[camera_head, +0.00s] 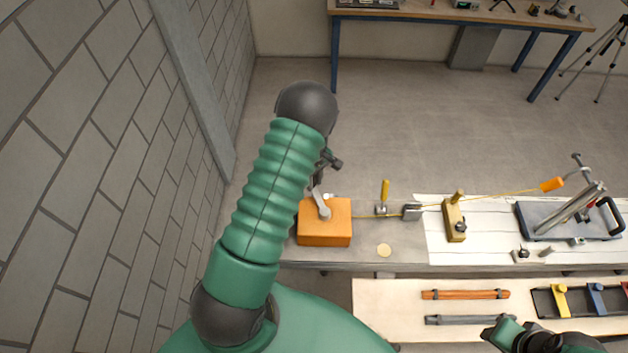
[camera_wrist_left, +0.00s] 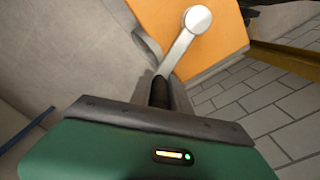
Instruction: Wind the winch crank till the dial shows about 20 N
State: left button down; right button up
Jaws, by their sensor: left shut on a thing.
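The orange winch box (camera_head: 325,235) stands at the left end of the bench, with a metal crank arm (camera_head: 322,204) on top. My left gripper (camera_head: 328,162) is above the box, partly hidden by my arm. In the left wrist view, the crank arm (camera_wrist_left: 182,48) runs from a round hub on the orange box (camera_wrist_left: 225,35) to a dark crank handle (camera_wrist_left: 160,92), and my left gripper is shut on this handle. A yellow cord (camera_head: 480,200) runs right from the winch. I cannot make out a dial reading. My right gripper (camera_head: 490,332) is low at the right, its jaws unclear.
A grey plate with a clamp-like device (camera_head: 570,218) is at the right. Orange bars (camera_head: 465,295) lie on the front shelf. A brick wall (camera_head: 90,150) is at the left.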

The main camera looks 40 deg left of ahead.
pick_arm(q)
jog(key=shift+w+a+r, duration=0.15)
jog(key=shift+a, duration=0.25)
jog(key=w+d+m+b, duration=0.1)
jog(key=m+b, duration=0.1)
jog(key=w+d+m+b, duration=0.1)
jog(key=w+m+b, duration=0.1)
jog(key=m, duration=0.1)
jog(key=shift+w+d, duration=0.15)
jog(key=shift+d, duration=0.25)
jog(key=c, duration=1.6)
grip_release()
jog(key=shift+w, duration=0.1)
jog(key=o, duration=0.3)
jog(key=shift+o, duration=0.3)
jog(key=shift+w+a+f, duration=0.2)
jog(key=shift+f, duration=0.2)
notch_tip(320, 180, up, 17)
jog(key=b, duration=0.4)
